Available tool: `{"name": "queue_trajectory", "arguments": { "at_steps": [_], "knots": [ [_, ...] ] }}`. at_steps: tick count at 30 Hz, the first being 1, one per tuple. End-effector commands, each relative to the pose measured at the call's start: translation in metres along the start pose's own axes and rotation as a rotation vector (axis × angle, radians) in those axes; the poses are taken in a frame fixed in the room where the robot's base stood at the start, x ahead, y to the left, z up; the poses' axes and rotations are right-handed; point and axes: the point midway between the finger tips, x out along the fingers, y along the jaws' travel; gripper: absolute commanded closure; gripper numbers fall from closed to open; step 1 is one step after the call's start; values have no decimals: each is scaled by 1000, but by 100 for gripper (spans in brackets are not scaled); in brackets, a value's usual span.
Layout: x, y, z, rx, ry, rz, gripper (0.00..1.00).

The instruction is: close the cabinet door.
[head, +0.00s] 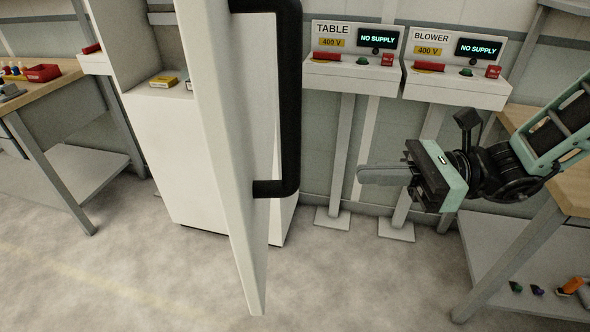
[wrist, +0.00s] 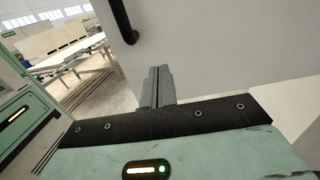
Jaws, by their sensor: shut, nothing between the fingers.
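The cabinet (head: 170,165) is white and stands left of centre in the head view. Its door (head: 228,150) is open and swung out toward me, seen nearly edge-on. A black bar handle (head: 290,110) is on the door's right face. My gripper (head: 362,174) is to the right of the door, with its shut, empty fingers pointing left toward it. In the head view a gap shows between the fingertips and the handle. In the wrist view the fingers (wrist: 157,75) point at a pale door panel (wrist: 220,50), with the handle (wrist: 122,20) at upper left. Contact cannot be told there.
Two wall panels, TABLE (head: 350,75) and BLOWER (head: 455,80), stand on posts behind my gripper. A workbench (head: 45,95) is at left, another (head: 560,190) at right. Small yellow boxes (head: 163,81) lie inside the cabinet. The floor (head: 370,280) in front is clear.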

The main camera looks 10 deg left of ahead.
Motion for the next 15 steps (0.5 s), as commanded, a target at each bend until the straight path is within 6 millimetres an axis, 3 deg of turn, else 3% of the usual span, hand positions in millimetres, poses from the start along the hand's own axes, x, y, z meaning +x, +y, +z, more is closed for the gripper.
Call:
{"name": "queue_trajectory", "arguments": {
  "at_steps": [15],
  "knots": [
    [97, 3, 1, -1, 2, 8, 100]
  ]
}}
